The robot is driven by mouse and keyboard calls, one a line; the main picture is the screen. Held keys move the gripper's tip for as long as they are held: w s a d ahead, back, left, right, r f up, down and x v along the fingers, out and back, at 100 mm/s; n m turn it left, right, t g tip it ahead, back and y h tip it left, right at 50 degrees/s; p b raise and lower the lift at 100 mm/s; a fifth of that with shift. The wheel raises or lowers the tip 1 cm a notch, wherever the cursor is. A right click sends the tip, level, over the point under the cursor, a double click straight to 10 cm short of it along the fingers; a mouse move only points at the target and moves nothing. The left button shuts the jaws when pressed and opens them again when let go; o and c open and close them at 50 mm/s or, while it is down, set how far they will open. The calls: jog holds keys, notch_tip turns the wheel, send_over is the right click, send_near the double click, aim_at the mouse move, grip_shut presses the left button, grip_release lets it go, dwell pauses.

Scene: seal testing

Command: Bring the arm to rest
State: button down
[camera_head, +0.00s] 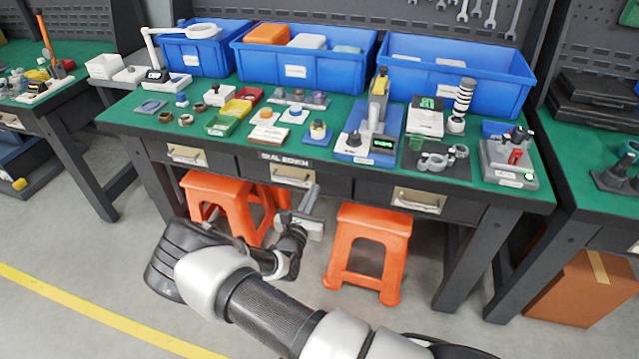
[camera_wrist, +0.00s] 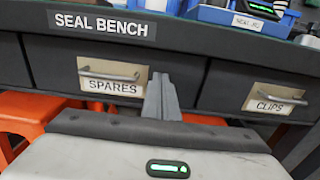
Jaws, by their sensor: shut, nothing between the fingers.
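My gripper (camera_head: 311,199) is shut and empty in front of the seal bench, below the level of its green top (camera_head: 387,183). In the head view my arm reaches up from the bottom edge, folded low over the floor. In the wrist view the closed fingers (camera_wrist: 162,84) point at the bench front, between the SPARES drawer (camera_wrist: 112,82) and the CLIPS drawer (camera_wrist: 262,100). They overlap the drawer front in the picture; I cannot tell the exact gap, and no contact shows.
Orange stools (camera_head: 370,250) stand under the bench, right and left (camera_head: 222,192) of my gripper. The bench top holds small parts, a blue-based press (camera_head: 370,145) and blue bins (camera_head: 300,70). A cardboard box (camera_head: 585,290) stands at right. Floor at the left is clear.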

jog(key=p+v, duration=0.1)
jog(key=v, duration=0.6)
jog(key=s+d+r+m+g+h, duration=0.35)
jog(key=d+r+m+g, duration=0.25)
jog(key=d+r+m, duration=0.25)
jog(key=s+d+r+m+g+h, duration=0.2)
jog(key=s+d+r+m+g, duration=0.3)
jog(key=d+r+m+g, duration=0.3)
jog(key=s+d+r+m+g+y, duration=0.2)
jog(key=s+r+m+y, duration=0.2)
jog(key=s+r+m, duration=0.3)
jog(key=s+a+r+m+t+y, duration=0.3)
jog(key=s+r+m+y, duration=0.1)
jog(key=s+r, duration=0.25)
jog(key=s+a+r+m+t+y, duration=0.2)
jog(key=s+a+r+m+y, duration=0.15)
jog(key=s+r, duration=0.35)
notch_tip(320, 180, up, 18)
jog(key=p, duration=1.9)
jog(key=shift+s+d+m, duration=0.35)
jog(key=shift+s+m, duration=0.05)
